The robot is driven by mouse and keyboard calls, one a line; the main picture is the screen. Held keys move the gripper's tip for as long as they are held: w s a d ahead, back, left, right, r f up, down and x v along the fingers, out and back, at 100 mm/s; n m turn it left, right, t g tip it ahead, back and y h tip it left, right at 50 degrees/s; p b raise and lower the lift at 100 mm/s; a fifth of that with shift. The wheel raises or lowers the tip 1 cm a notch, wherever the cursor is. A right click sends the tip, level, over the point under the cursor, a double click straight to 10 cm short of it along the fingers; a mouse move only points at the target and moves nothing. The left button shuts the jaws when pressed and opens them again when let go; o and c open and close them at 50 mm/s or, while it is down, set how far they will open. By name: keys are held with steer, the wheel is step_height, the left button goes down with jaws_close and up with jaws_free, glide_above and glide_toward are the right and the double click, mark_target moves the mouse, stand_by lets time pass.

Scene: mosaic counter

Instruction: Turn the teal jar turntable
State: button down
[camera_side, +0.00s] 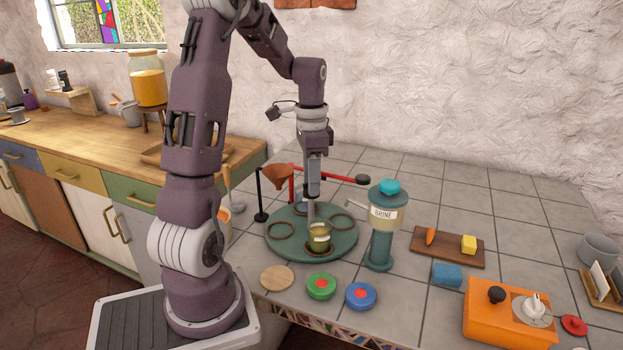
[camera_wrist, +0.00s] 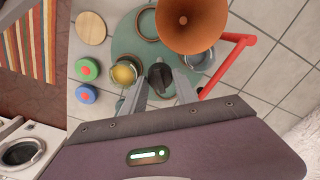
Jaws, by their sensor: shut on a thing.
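The teal jar turntable (camera_side: 290,249) lies flat on the tiled counter, with several dark ring seats on top. It also shows in the wrist view (camera_wrist: 131,43). My gripper (camera_side: 311,209) points straight down over its middle. In the wrist view my gripper (camera_wrist: 161,88) has its fingers on either side of the dark centre knob (camera_wrist: 160,74) and is shut on it. A glass jar with yellow contents (camera_side: 319,238) stands in the front seat, close to my fingers; it also shows in the wrist view (camera_wrist: 125,71). Another glass jar (camera_wrist: 199,60) is partly under the funnel. The fingers hide the knob in the side view.
A copper funnel (camera_side: 276,174) and a red arm (camera_side: 342,175) stand behind the turntable. A brine dispenser (camera_side: 384,227) is close on its right. A wooden disc (camera_side: 277,277), green lid (camera_side: 321,287) and blue lid (camera_side: 361,296) lie in front. A board (camera_side: 447,248) lies farther right.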

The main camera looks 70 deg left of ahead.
steer(key=shift+m, duration=3.5)
steer(key=c, duration=0.9)
jaws_free()
steer(key=shift+c, duration=0.2)
step_height(320, 180, up, 7)
steer(key=shift+r, duration=0.1)
